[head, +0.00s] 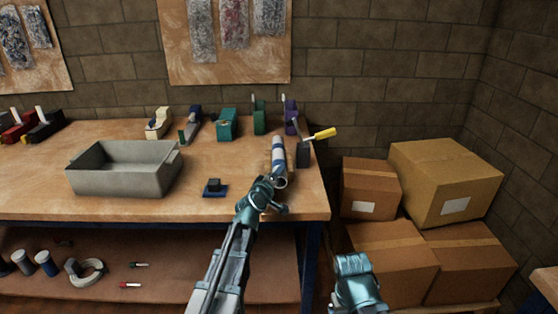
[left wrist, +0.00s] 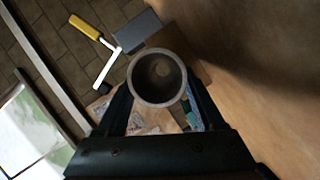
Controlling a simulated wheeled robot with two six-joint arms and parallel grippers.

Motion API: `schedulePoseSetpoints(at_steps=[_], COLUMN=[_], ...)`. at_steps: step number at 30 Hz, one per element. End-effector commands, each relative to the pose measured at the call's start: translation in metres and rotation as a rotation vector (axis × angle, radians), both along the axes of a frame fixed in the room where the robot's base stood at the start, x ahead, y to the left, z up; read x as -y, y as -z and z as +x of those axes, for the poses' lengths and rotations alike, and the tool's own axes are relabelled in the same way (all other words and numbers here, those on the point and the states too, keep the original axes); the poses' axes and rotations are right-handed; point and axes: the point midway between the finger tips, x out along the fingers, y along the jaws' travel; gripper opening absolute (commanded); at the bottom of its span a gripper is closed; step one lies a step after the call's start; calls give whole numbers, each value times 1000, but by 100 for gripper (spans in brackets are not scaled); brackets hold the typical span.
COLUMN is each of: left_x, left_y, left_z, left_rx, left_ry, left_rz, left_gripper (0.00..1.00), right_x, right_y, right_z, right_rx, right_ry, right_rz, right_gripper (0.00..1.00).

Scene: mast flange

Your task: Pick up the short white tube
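My left gripper (head: 268,186) is at the tube's near end. In the left wrist view the round, hollow end of the tube (left wrist: 133,92) faces the camera. The two dark fingers (left wrist: 158,104) lie on either side of it. I cannot tell whether they press on it. My right arm shows at the bottom right of the head view, but its fingertips cannot be made out.
A grey bin (head: 125,182) stands on the bench, with a small dark block on a blue base (head: 215,188) beside it. A yellow-handled crank (head: 322,134) is close to the tube, and also shows in the left wrist view (left wrist: 86,28). Cardboard boxes (head: 445,182) are stacked at right.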

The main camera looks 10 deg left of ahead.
Motion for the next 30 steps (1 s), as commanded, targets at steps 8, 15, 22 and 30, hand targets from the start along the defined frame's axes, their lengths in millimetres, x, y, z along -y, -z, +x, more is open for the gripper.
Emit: schedulePoseSetpoints(at_steps=[8,15,22,30], left_x=[0,0,0,0], left_y=[0,0,-1,-11], left_z=[0,0,0,0], left_rx=[0,0,0,0], left_ry=[0,0,0,0], left_rz=[0,0,0,0], left_gripper=[17,0,0,0], right_x=[0,0,0,0], right_y=[0,0,-1,-11], right_z=[0,0,0,0], right_rx=[0,0,0,0], right_ry=[0,0,0,0], right_rz=[0,0,0,0], right_gripper=[84,84,84,84])
